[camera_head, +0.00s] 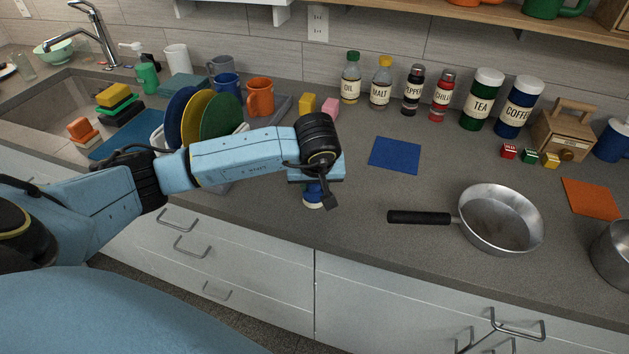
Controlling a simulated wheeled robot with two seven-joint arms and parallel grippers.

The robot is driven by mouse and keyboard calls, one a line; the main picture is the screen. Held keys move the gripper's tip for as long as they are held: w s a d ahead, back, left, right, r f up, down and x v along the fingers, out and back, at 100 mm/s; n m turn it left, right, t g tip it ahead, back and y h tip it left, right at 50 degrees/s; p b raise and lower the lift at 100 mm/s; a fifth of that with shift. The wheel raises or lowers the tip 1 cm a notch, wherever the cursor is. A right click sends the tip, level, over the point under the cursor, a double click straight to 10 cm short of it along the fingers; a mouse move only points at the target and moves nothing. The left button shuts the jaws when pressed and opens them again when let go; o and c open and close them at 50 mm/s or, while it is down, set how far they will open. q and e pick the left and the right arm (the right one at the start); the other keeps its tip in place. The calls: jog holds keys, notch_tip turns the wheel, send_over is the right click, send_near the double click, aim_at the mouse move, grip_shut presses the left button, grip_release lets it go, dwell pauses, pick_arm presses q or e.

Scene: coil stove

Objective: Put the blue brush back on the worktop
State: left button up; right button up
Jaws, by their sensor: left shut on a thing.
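My left gripper (318,184) is above the front part of the grey worktop (365,215), pointing down. It is shut on a small blue thing with a pale lower end, which I take to be the blue brush (313,197). Most of the brush is hidden by the gripper and wrist, and I cannot tell whether its lower end touches the worktop. My right gripper is not in view.
A frying pan (500,219) lies to the right, its black handle (419,217) pointing at my gripper. A blue mat (395,154) lies behind. A rack of plates (221,117) stands left, beside the sink (62,108). Bare worktop lies between gripper and pan.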

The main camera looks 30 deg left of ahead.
pick_arm(q)
jog(key=o, duration=0.9)
jog(key=shift+f, duration=0.1)
jog(key=shift+o, duration=0.2)
jog(key=v, duration=1.2)
